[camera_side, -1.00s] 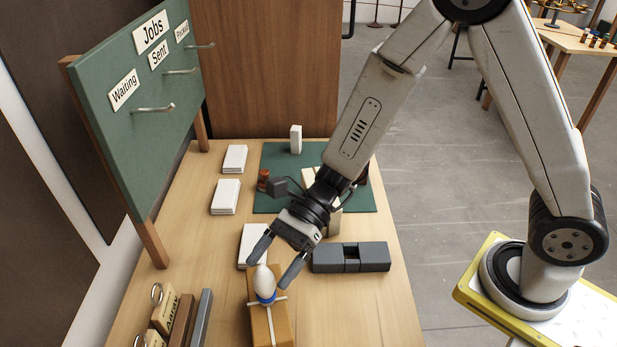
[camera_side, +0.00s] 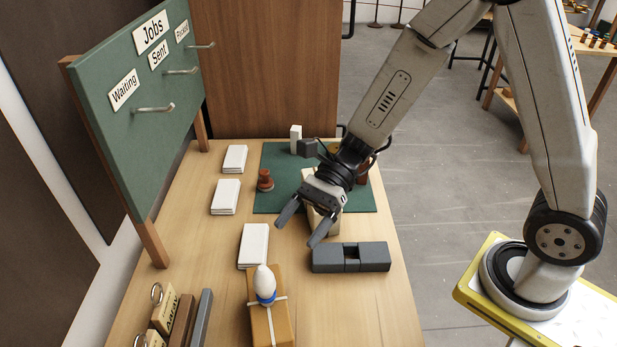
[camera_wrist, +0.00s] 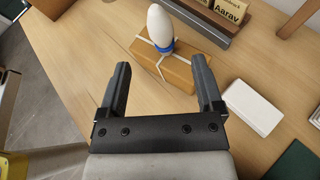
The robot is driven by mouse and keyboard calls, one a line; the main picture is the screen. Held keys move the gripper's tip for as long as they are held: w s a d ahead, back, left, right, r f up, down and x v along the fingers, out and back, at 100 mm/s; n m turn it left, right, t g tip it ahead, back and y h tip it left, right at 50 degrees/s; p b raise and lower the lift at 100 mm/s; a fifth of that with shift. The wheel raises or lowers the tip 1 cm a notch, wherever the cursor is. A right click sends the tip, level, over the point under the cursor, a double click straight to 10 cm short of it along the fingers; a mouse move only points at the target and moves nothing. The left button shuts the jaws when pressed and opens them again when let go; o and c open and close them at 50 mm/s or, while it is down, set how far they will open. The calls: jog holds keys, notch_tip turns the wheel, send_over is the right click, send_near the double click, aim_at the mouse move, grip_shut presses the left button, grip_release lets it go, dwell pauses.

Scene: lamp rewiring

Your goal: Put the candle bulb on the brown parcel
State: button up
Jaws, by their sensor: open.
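The candle bulb (camera_side: 264,283), white with a blue band near its base, stands upright on the brown parcel (camera_side: 271,329), which has white string across it. The bulb also shows in the wrist view (camera_wrist: 160,27), on the parcel (camera_wrist: 178,72) beyond my fingers. My gripper (camera_side: 302,232) is open and empty, up and back from the bulb, clear of it. In the wrist view my gripper (camera_wrist: 160,85) has its two fingers wide apart with only bare table and part of the parcel seen between them.
White card stacks (camera_side: 253,246) lie along the table's left side. A dark grey block with a slot (camera_side: 351,258) sits right of the parcel. A green mat (camera_side: 273,192) with small items lies behind. A green board with hooks (camera_side: 140,90) stands at left. Name blocks (camera_side: 165,312) stand front left.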

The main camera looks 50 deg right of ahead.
dwell(0.3)
jog(key=s+d+f+n+h, duration=0.4)
jog(key=s+d+n+h, duration=0.1)
jog(key=d+n+h, duration=0.35)
jog(key=w+d+r+n+t+h, duration=0.1)
jog(key=d+n+t+h, duration=0.3)
jog(key=d+n, duration=0.5)
jog(key=shift+w+r+h, duration=0.25)
jog(key=shift+w+h, duration=0.3)
